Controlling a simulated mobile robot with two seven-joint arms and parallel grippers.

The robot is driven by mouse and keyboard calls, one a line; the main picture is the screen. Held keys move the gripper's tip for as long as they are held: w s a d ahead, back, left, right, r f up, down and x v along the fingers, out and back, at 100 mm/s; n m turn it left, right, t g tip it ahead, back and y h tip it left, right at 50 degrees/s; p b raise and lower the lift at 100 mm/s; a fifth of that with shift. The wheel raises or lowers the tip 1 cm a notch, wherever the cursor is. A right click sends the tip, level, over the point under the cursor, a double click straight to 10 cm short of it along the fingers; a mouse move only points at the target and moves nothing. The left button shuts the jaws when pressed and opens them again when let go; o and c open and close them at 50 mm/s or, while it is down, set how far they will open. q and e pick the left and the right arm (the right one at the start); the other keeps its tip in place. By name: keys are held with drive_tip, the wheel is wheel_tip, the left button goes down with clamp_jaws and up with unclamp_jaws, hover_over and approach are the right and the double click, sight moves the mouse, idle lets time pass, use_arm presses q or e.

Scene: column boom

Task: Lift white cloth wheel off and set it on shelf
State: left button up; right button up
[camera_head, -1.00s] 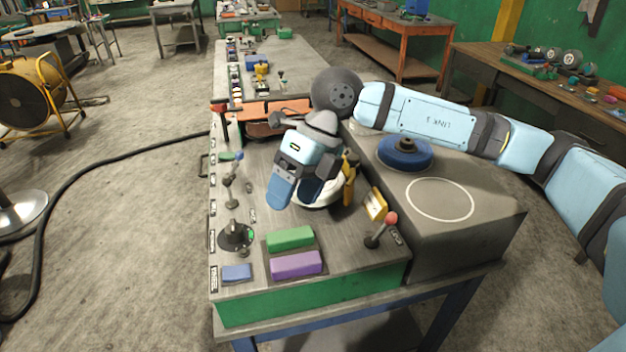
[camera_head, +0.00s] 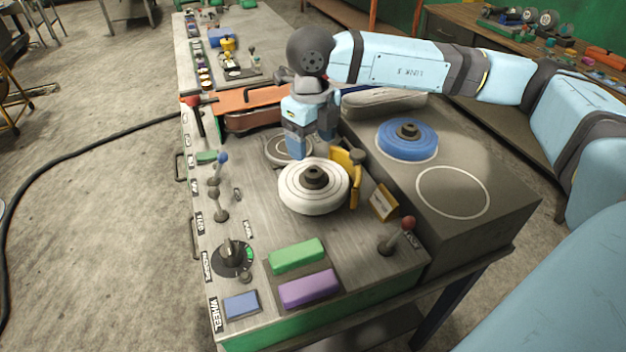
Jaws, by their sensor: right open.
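The white cloth wheel (camera_head: 297,192) lies flat on the bench top, with a dark hub (camera_head: 314,177) standing up at its centre. My right gripper (camera_head: 308,150) is open and points down just behind the wheel, over its far edge. Its fingers are apart and hold nothing; whether they touch the wheel cannot be told. The raised grey shelf (camera_head: 500,218) on the right carries a blue wheel (camera_head: 408,140) and an empty white ring outline (camera_head: 453,191). My left gripper is not in view.
A yellow bracket (camera_head: 346,180) stands close at the wheel's right side. Green (camera_head: 297,255) and purple (camera_head: 309,289) blocks lie in front. Several levers line the left edge.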

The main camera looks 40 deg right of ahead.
sight(315, 172)
wheel_tip(315, 172, down, 2)
drive_tip(key=shift+w+f, duration=0.1)
drive_tip(key=shift+f, duration=0.3)
drive_tip(key=shift+d+f, duration=0.1)
drive_tip(key=shift+f, duration=0.2)
drive_tip(key=f, duration=0.1)
drive_tip(key=f+p, duration=0.1)
drive_tip(key=f, duration=0.1)
drive_tip(key=shift+s+d+f, duration=0.2)
drive_tip(key=shift+d+f, duration=0.05)
drive_tip(key=shift+d, duration=0.1)
drive_tip(key=shift+w+f, duration=0.1)
drive_tip(key=shift+f, duration=0.4)
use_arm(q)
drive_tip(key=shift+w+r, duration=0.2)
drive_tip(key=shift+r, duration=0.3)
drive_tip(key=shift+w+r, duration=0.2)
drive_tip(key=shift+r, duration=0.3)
use_arm(e)
drive_tip(key=c, duration=1.2)
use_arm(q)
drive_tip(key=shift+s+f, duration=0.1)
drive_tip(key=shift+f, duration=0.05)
use_arm(e)
drive_tip(key=shift+o, duration=0.2)
